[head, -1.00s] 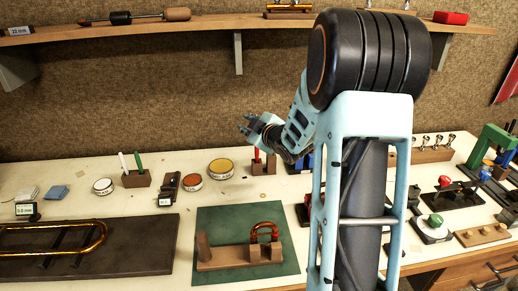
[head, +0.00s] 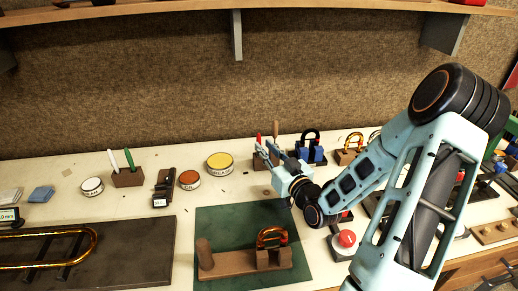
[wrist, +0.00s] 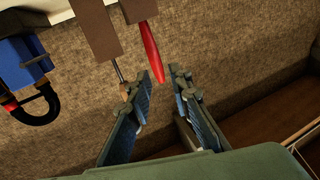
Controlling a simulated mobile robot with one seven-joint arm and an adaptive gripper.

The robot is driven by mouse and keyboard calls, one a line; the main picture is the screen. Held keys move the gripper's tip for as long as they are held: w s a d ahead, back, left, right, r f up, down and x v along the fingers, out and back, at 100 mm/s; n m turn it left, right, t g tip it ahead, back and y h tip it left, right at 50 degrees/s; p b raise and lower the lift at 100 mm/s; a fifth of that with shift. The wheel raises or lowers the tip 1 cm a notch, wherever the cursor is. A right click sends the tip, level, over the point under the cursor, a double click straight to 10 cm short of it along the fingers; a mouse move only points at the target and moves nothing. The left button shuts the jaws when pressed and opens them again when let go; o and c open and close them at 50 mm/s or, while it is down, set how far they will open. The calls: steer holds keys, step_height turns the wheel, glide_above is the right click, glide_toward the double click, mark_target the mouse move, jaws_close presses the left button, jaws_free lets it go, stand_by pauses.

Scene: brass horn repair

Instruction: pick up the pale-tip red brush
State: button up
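The red brush (head: 259,138) stands upright in a small brown wooden block (head: 259,163) at the back of the bench. In the wrist view the red brush (wrist: 147,48) is a slim red shaft whose free end lies between my fingertips, apart from both. My gripper (head: 267,150) is open and empty, and its fingers overlap the brush and block in the head view. The gripper also shows in the wrist view (wrist: 160,82). A second tool with a wooden handle (head: 276,130) stands beside the brush, close to one finger (wrist: 124,92). The brush's lower end is hidden in the block.
A blue block with a black loop (head: 311,147) stands just right of the brush block. A yellow-topped tin (head: 220,161) is to its left. A green mat (head: 215,222) with a wooden fixture lies in front. A shelf (head: 300,9) runs above.

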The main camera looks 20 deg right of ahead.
mark_target(260, 140)
steer(key=w+p, duration=0.1)
steer(key=w, duration=0.4)
steer(key=shift+w+a, duration=0.15)
steer(key=shift+w, duration=0.1)
jaws_close()
